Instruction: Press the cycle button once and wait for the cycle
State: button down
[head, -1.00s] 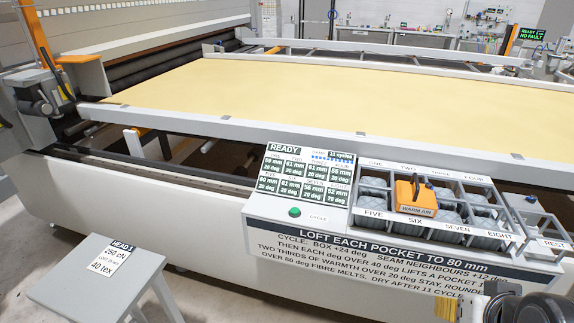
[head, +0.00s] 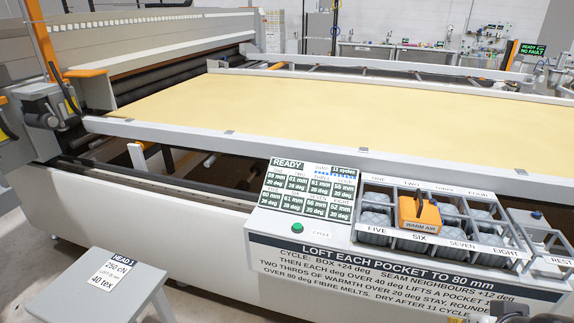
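The green cycle button (head: 297,228) sits on the sloped grey console (head: 265,222), left of its CYCLE label, and nothing touches it. The display (head: 308,188) above it reads READY and 11 cycles, with mm and degree readings for each pocket. The orange WARM AIR box (head: 419,214) sits over the rack of numbered pockets (head: 449,243), around pockets two and six. Only a dark part of my arm or gripper (head: 510,308) shows at the bottom right edge, apart from the button. Its fingers cannot be made out.
The quilting frame with yellow cloth (head: 300,112) lies behind the console. A grey stool (head: 80,295) with a HEAD 1 card stands at the lower left. An empty REST holder (head: 545,258) is right of the rack. A far screen (head: 532,50) reads READY, NO FAULT.

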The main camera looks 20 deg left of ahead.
aim_at(297, 227)
jog(key=i+j, duration=0.1)
jog(key=j, duration=0.3)
jog(key=i+j+u, duration=0.15)
jog(key=j, duration=0.25)
jog(key=i+j, duration=0.1)
jog(key=j, duration=0.3)
jog(key=i+j+u, duration=0.1)
jog(key=j, duration=0.25)
jog(key=i+j, duration=0.2)
jog(key=j, duration=0.2)
jog(key=i+j+u, duration=0.15)
jog(key=j, duration=0.2)
jog(key=i+j, duration=0.15)
jog(key=j, duration=0.2)
jog(key=u, duration=0.05)
